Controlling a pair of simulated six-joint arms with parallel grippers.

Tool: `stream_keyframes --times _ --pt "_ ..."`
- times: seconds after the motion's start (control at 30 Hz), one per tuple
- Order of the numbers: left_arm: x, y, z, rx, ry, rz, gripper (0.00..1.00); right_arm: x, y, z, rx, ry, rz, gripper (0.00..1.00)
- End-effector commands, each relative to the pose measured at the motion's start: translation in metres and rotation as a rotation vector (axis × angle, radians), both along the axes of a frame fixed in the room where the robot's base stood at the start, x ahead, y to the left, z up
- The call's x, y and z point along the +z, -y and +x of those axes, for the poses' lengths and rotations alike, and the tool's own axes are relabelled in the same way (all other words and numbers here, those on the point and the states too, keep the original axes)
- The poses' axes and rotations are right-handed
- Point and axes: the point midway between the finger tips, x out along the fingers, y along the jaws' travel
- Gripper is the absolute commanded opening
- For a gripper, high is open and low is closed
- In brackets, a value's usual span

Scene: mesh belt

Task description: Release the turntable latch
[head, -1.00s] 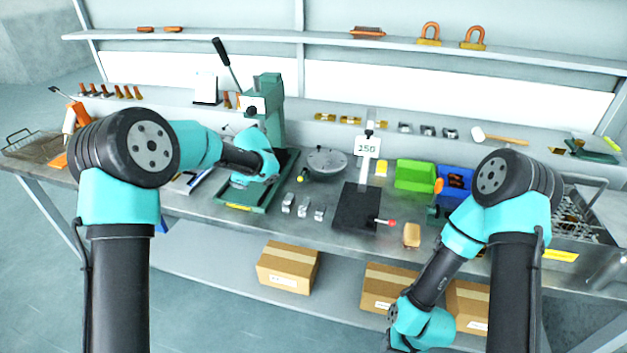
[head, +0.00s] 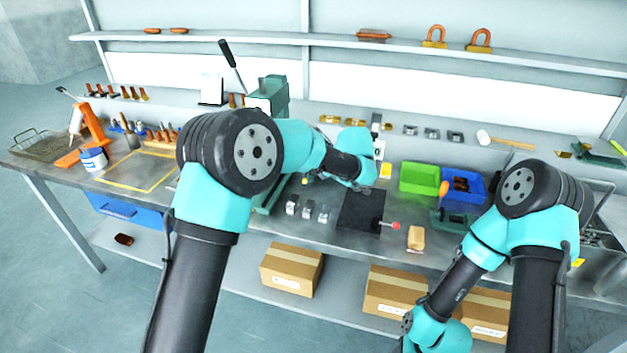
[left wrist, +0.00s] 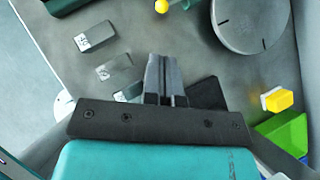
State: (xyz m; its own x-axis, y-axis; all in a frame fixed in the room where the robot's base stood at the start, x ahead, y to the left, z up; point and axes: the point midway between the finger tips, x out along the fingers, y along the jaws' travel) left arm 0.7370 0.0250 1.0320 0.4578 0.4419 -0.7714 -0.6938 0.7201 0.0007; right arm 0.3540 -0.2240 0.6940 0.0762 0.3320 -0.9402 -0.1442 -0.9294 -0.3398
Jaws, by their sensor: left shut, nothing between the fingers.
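The turntable, a round grey disc with a dark index line (left wrist: 250,18), lies at the top right of the left wrist view. In the head view my left arm mostly hides it. A yellow ball knob (left wrist: 161,6), seemingly the latch handle, shows at the top edge of the left wrist view, left of the disc; its mount is cut off. My left gripper (left wrist: 165,60) is shut and empty, apart from both knob and disc in that view. In the head view its fingers are hidden behind my wrist. My right gripper is outside the views.
Small metal blocks (left wrist: 95,38) lie on the bench left of my left fingers. A dark plate (head: 360,208) with a red-tipped lever (head: 395,226) lies nearby. A yellow block (left wrist: 278,100), green bin (head: 419,178) and blue bin (head: 470,175) stand to the right.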

Motion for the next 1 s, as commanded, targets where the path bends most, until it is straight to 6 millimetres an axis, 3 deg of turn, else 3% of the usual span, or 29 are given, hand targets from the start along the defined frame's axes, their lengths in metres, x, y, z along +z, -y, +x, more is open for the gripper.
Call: stream_keyframes --times 0.27,0.7,1.0 --pt "-0.019 -0.010 0.010 0.003 -0.003 0.000 0.00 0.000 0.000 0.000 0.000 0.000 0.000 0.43" --pt "-0.069 -0.040 0.041 0.002 -0.002 -0.001 0.00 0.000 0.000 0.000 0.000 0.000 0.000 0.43" --pt "-0.077 -0.044 0.046 0.002 0.000 -0.002 0.00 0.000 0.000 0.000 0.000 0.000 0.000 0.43"
